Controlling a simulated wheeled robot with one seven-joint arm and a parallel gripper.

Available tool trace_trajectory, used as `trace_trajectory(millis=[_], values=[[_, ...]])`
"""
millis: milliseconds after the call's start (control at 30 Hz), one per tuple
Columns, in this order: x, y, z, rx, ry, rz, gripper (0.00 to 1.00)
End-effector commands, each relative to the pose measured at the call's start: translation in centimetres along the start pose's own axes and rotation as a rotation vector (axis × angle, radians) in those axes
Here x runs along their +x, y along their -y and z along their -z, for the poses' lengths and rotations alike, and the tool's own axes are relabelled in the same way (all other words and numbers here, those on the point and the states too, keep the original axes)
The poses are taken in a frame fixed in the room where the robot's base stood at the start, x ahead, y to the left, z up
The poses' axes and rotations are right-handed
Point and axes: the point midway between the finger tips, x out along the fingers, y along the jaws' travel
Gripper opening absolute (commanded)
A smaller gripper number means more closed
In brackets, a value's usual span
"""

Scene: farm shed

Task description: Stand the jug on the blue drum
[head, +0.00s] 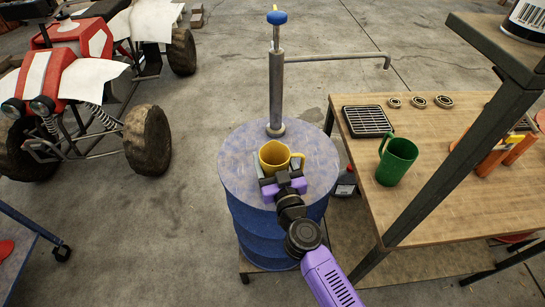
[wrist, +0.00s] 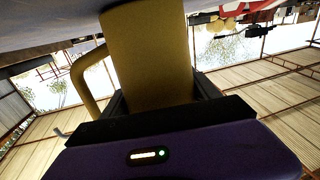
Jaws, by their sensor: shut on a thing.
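The yellow jug (head: 271,158), with a spout and a side handle, is upright over the top of the blue drum (head: 240,172). My gripper (head: 283,178) is shut on the jug's body, one finger on each side, from the near side. In the wrist view, which is upside down, the jug (wrist: 148,50) fills the space between the fingers. Its base end meets the drum top (wrist: 50,30) at the picture's upper edge, and I see no clear gap there. Whether its full weight rests on the drum cannot be told.
A pump pipe (head: 276,90) with a blue cap rises from the drum's far edge, behind the jug. A wooden bench (head: 440,195) on the right holds a green jug (head: 396,160), a black grate (head: 367,121) and metal rings. A red quad bike (head: 75,40) stands at left.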

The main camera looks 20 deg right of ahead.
Motion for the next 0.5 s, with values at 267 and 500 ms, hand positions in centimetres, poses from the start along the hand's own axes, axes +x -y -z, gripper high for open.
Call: trace_trajectory(millis=[267,500], values=[[0.0,0.01,-0.19,0.001,0.0,0.0,0.92],[0.0,0.0,-0.04,0.0,0.0,0.0,0.92]])
